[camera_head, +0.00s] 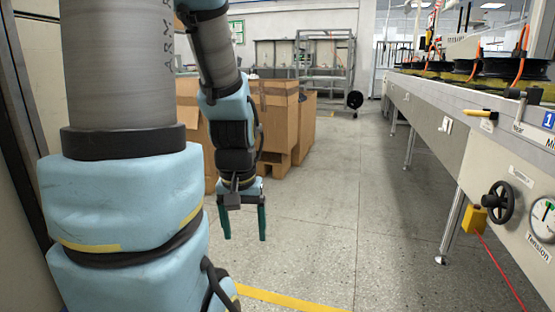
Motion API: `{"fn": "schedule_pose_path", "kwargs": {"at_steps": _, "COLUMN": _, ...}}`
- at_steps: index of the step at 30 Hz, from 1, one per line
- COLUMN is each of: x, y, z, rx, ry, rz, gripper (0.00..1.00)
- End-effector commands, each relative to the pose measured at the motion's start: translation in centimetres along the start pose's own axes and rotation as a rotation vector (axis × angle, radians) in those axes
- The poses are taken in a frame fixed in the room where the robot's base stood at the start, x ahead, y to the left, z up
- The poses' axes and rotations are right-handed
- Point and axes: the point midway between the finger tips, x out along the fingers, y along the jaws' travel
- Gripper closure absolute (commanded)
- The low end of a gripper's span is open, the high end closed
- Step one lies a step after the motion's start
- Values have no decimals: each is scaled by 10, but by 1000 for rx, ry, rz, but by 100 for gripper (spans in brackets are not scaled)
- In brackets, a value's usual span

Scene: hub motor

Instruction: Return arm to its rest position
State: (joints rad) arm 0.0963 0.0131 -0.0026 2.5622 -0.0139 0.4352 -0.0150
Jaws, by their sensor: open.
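My gripper (244,222) hangs at the end of my blue and grey arm, left of the picture's middle. Its two green fingers point down and stand apart, with nothing between them. It is over the speckled grey floor, in front of the cardboard boxes as seen here. My arm's thick grey and blue links fill the left of the picture and hide part of what is behind them.
Cardboard boxes (275,110) stand behind my arm. A long workbench (437,118) runs along the right, with black hub motors (505,70), a handwheel (500,203) and a yellow box (474,219). The floor (345,200) between is clear.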

Motion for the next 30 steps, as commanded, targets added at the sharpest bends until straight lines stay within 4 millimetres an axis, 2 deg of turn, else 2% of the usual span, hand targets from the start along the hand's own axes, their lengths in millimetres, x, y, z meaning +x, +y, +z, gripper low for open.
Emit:
{"fn": "schedule_pose_path", "kwargs": {"at_steps": 1, "x": -19, "y": 2, "z": -4, "rx": 13, "ry": 5, "rz": -1, "gripper": 21}}
{"fn": "schedule_pose_path", "kwargs": {"at_steps": 8, "x": -66, "y": 3, "z": -12, "rx": 23, "ry": 7, "rz": -2, "gripper": 21}}
{"fn": "schedule_pose_path", "kwargs": {"at_steps": 11, "x": -93, "y": 3, "z": -15, "rx": 25, "ry": 7, "rz": -2, "gripper": 21}}
{"fn": "schedule_pose_path", "kwargs": {"at_steps": 30, "x": -291, "y": 5, "z": -42, "rx": 28, "ry": 8, "rz": -2, "gripper": 21}}
